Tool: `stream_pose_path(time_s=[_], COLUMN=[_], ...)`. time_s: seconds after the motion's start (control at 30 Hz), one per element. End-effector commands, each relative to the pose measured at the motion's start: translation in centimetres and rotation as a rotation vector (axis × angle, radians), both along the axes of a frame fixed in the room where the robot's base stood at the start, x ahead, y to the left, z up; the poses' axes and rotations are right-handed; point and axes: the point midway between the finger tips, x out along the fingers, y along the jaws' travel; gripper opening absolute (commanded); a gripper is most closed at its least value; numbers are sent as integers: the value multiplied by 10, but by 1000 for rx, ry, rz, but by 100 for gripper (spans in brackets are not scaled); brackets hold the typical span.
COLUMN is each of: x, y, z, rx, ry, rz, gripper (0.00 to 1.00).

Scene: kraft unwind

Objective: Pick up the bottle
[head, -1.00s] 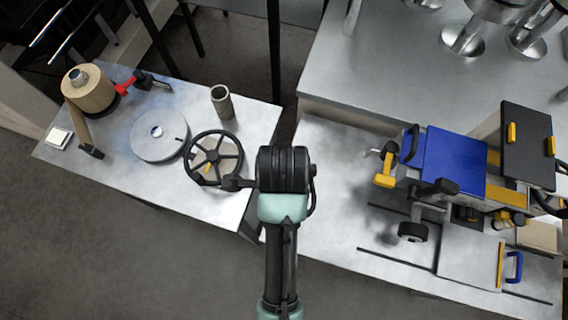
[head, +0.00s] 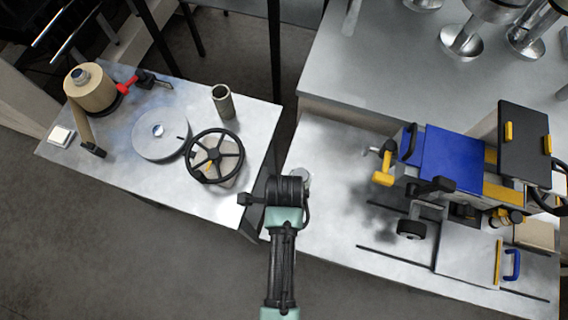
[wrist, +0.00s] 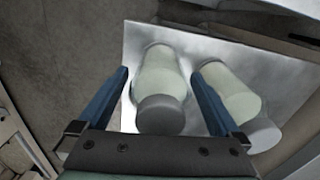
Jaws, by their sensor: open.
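In the wrist view, two alike pale green bottles with grey caps stand close together on a shiny metal surface. One bottle (wrist: 160,72) shows between the fingers of my gripper (wrist: 160,76), its grey cap nearest the palm. The other bottle (wrist: 232,92) is just right of the right finger, which overlaps its left edge. My gripper is open with two blue fingers; nothing is clamped, and I cannot tell how deep the bottle sits between them. In the head view my arm hides the fingers and most of this spot; a pale round top (head: 304,177) shows beside the wrist.
A black handwheel (head: 214,157), a grey disc (head: 160,135), an upright tube (head: 222,102) and a kraft roll (head: 90,88) are on the left table. A blue-topped machine (head: 452,160) stands to the right. The bench between my wrist and the machine is fairly clear.

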Motion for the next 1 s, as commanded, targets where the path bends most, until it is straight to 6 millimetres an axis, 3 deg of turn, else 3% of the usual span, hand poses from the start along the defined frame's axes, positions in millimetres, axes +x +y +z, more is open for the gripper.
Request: stream_pose_path(time_s=[0.27,0.8,1.0], x=[0,0,1], y=[0,0,0], z=[-3,-3,-2], rx=[0,0,0], ry=[-1,0,-2], rz=[0,0,0], gripper=[100,3,0])
